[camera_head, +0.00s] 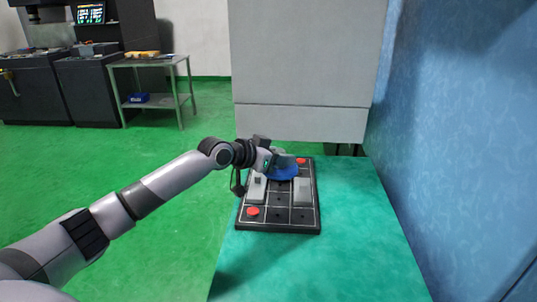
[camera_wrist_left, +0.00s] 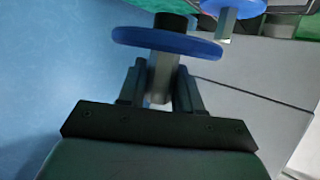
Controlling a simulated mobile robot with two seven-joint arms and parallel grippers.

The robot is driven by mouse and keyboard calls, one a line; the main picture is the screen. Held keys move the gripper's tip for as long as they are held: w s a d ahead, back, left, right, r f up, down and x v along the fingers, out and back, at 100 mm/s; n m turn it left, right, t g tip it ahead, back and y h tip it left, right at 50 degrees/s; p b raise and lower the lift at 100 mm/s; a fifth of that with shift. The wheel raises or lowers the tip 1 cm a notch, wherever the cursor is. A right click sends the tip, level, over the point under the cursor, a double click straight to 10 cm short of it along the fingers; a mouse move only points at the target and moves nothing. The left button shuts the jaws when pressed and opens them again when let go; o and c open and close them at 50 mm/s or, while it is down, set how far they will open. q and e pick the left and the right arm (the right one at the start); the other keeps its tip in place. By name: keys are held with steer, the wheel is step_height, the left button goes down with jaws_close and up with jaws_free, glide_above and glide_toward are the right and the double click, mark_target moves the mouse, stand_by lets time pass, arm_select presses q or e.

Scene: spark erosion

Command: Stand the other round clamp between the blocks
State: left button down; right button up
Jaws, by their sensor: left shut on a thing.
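My left gripper (camera_head: 272,162) is over the far part of the dark board (camera_head: 289,226). In the left wrist view, the left gripper (camera_wrist_left: 160,78) is shut on the grey stem of a round clamp with a blue disc (camera_wrist_left: 166,41). Another round clamp (camera_wrist_left: 235,7), also blue with a grey stem, shows at that view's top right edge, partly cut off. In the head view, a blue disc (camera_head: 282,172) is partly hidden by the gripper; I cannot tell whether it is the held one. A left grey block (camera_head: 257,187) and a right grey block (camera_head: 303,190) flank the board's middle. My right gripper is out of view.
Red round pieces sit at the board's near left (camera_head: 253,211) and far right (camera_head: 300,160). The board lies on a green table (camera_head: 355,235), bare at the front and right. A blue wall (camera_head: 455,120) stands right, a grey cabinet (camera_head: 300,60) behind.

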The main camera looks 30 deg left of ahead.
arm_select(q)
step_height(320, 180, down, 6)
steer(key=b, duration=0.6)
steer(key=shift+f, duration=0.15)
steer(key=shift+f+b, duration=0.3)
steer(key=shift+f, duration=0.25)
steer(key=c, duration=0.7)
jaws_free()
steer(key=shift+f, duration=0.25)
steer(key=shift+r, duration=0.15)
